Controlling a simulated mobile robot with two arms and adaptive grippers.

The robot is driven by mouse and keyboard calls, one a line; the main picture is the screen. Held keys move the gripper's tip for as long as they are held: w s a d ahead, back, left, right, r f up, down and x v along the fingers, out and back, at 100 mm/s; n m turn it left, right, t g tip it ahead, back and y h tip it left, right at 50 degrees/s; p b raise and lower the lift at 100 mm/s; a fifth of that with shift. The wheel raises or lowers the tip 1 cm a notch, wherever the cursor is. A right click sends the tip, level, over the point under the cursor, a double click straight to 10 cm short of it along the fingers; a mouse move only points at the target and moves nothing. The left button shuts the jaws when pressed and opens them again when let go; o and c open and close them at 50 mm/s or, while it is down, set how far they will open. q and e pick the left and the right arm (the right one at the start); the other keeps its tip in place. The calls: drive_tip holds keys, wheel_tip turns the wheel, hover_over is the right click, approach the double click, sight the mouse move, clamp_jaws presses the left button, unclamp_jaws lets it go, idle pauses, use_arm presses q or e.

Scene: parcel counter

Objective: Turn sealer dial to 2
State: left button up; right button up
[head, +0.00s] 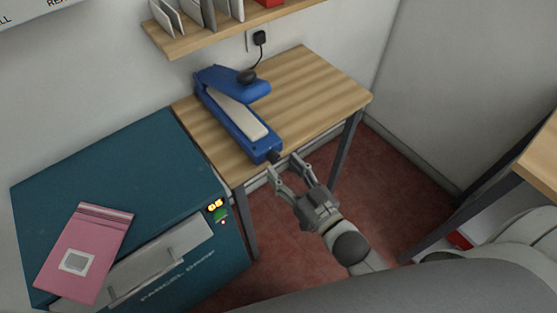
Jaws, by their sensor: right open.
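A blue heat sealer (233,112) with a raised blue arm and a pale strip lies on the small wooden table (312,88). A small dark dial (275,157) sits at its near end by the table's front edge. My right gripper (282,169) is open, with its fingertips just in front of the dial on either side. I cannot tell whether a finger touches it. The number the dial points to is too small to read. My left gripper is not in view.
A teal parcel drop box (140,150) with a pink parcel (85,250) on top stands at the left. A shelf (185,40) hangs on the wall above the table. A wooden desk edge (540,150) is at the right. Open red floor (390,185) lies between.

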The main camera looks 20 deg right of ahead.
sight(276, 161)
drive_tip(key=shift+x, duration=1.7)
drive_tip(key=shift+s, duration=0.1)
drive_tip(key=c, duration=1)
